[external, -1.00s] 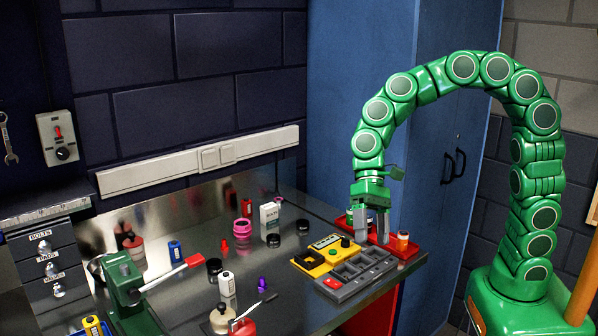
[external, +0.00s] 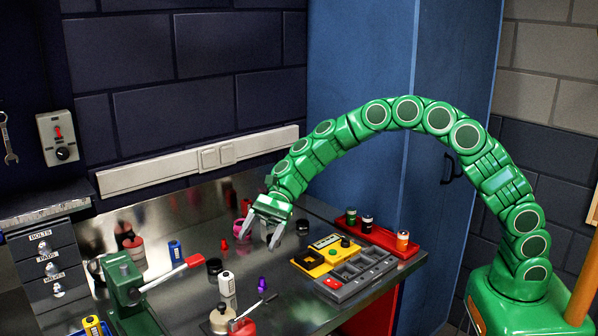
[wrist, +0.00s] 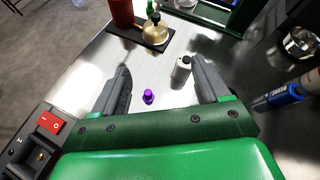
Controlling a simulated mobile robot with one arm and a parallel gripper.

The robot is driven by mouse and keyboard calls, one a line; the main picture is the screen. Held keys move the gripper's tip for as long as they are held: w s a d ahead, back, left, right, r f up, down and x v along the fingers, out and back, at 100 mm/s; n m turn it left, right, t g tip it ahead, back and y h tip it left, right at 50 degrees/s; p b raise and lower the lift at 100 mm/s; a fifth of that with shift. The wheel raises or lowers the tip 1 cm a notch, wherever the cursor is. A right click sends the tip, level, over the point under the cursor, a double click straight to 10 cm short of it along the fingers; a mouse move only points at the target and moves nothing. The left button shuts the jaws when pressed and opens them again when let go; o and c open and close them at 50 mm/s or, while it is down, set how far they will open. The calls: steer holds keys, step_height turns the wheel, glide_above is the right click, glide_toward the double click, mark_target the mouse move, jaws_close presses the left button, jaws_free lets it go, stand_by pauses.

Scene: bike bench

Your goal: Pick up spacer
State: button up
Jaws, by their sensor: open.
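A small purple piece (external: 262,284), which may be the spacer, stands on the metal bench in the external view. In the wrist view the purple piece (wrist: 148,97) shows between my two fingers, nearer the left one, and apart from both. My gripper (external: 263,243) is open and empty, raised above the bench behind the purple piece in the external view. Its fingers spread wide in the wrist view (wrist: 161,68). No thing is clearly marked as the spacer.
A white bottle (external: 227,284) and a black jar (external: 214,269) stand left of the purple piece. A yellow and grey organiser (external: 346,287) and a red tray (external: 408,250) with small bottles lie right. A green press (external: 128,293) with a red-tipped lever stands left.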

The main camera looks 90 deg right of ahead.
mark_target(210, 268)
steer(key=w+d+f+m+t, duration=0.1)
steer(key=w+d+f, duration=0.1)
steer(key=w+d, duration=0.1)
steer(key=w+d+f+m+t, duration=0.1)
steer(key=w+d+f+m, duration=0.1)
steer(key=w+d+f+m+t, duration=0.1)
steer(key=w+d+f+m, duration=0.1)
steer(key=w+d, duration=0.1)
steer(key=shift+w+d+f, duration=0.3)
steer(key=shift+w+f, duration=0.05)
steer(key=shift+x, duration=1.25)
steer(key=shift+w+a+f, duration=0.35)
steer(key=shift+w+f, duration=0.05)
steer(key=shift+f, duration=0.2)
steer(key=shift+x, duration=1.9)
steer(key=shift+w+d+f, duration=0.1)
steer(key=shift+d+f, duration=0.05)
steer(key=shift+d, duration=0.05)
steer(key=c, duration=1.1)
steer(key=shift+c, duration=0.2)
